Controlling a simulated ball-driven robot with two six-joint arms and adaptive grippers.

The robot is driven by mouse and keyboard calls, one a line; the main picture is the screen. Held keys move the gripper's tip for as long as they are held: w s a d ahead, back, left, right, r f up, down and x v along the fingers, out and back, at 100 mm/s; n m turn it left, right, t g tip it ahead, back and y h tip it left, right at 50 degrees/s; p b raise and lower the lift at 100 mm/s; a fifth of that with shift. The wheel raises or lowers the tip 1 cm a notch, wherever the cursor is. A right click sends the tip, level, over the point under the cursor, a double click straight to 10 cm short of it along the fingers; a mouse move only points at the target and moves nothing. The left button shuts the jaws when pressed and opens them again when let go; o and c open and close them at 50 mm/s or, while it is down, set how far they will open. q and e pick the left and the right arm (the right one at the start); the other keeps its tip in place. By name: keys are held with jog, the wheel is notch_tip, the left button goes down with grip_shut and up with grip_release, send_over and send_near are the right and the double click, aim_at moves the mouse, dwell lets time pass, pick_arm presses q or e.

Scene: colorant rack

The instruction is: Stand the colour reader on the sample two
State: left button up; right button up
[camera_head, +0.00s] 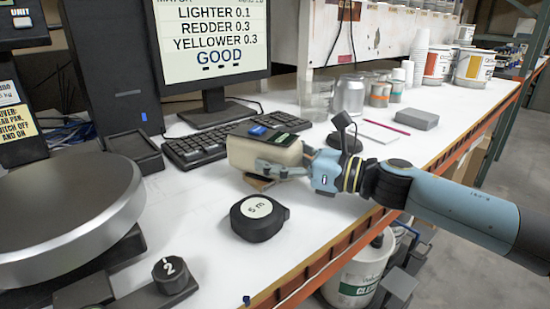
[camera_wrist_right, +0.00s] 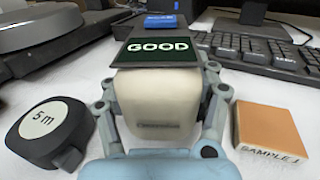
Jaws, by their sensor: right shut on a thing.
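The colour reader (camera_head: 262,152) is a cream block with a dark top screen reading GOOD and a blue button; it also shows in the wrist view (camera_wrist_right: 158,90). My right gripper (camera_head: 282,168) has its fingers closed on the reader's two sides, also in the wrist view (camera_wrist_right: 160,112). An orange-tan sample block (camera_wrist_right: 268,132) lies on the bench right of the held reader in the wrist view. Its label reads SAMPLE and an unclear last mark. In the head view a sliver of it (camera_head: 259,183) shows below the reader. My left gripper is out of view.
A black tape measure (camera_head: 259,217) stands close in front of the reader. A keyboard (camera_head: 195,149) is behind it. Cans (camera_head: 349,96) and a grey box (camera_head: 417,119) stand at right.

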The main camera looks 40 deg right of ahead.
jog(key=shift+f, duration=0.1)
jog(key=o, duration=1.7)
jog(key=shift+o, duration=0.2)
